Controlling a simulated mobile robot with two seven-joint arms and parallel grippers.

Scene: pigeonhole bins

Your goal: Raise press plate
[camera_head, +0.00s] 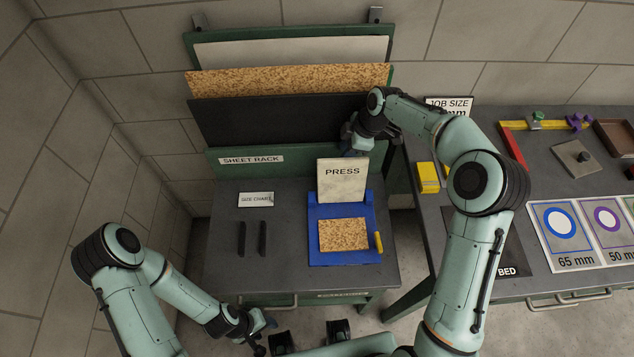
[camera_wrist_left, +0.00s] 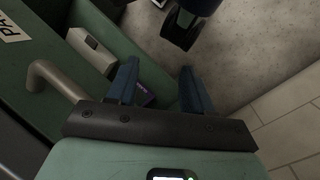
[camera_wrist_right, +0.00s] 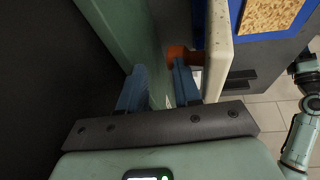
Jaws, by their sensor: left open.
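The cream press plate (camera_head: 342,182), marked PRESS, stands upright at the back of the blue press base (camera_head: 318,258). A speckled cork sheet (camera_head: 343,234) lies on the base. My right gripper (camera_head: 352,143) is behind the plate's top edge, partly hidden by the arm. In the right wrist view its fingers (camera_wrist_right: 158,88) are apart, with no held object visible. The plate (camera_wrist_right: 219,50) shows edge-on just right of them, with an orange-brown knob (camera_wrist_right: 181,57) by the right fingertip. My left gripper (camera_head: 264,322) is open and empty near the table's front; its fingers (camera_wrist_left: 157,85) show apart.
The sheet rack (camera_head: 290,120) with several sheets rises close behind the press. Black slots (camera_head: 252,239) and a size card (camera_head: 256,199) lie left of it. A side table (camera_head: 450,200) stands right. An open drawer (camera_wrist_left: 115,75) is beside my left gripper.

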